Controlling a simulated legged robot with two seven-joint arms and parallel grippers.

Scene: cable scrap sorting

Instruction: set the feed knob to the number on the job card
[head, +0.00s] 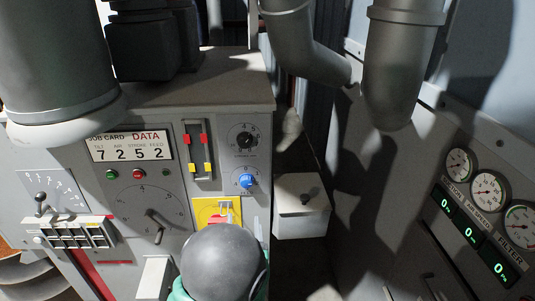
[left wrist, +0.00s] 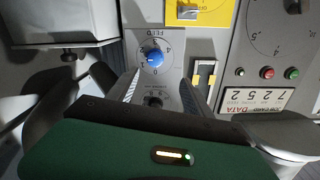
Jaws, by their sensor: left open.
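The job card (head: 130,147) on the grey panel reads 7 2 5 2 under tilt, air, stroke and feed, so feed shows 2. It also appears upside down in the left wrist view (left wrist: 258,98). The blue feed knob (head: 246,181) sits on a numbered dial below a black knob (head: 243,138). In the left wrist view the blue knob (left wrist: 153,57) is uncovered; its exact setting is too small to read. My left gripper (left wrist: 162,80) is open and empty, its fingers appearing apart from the knob. My right gripper is out of view.
A yellow plate with a switch (head: 217,212) lies below the feed knob. A pale box (head: 301,206) juts out at the right. A large dial with a lever (head: 150,213) and a row of switches (head: 78,234) are left.

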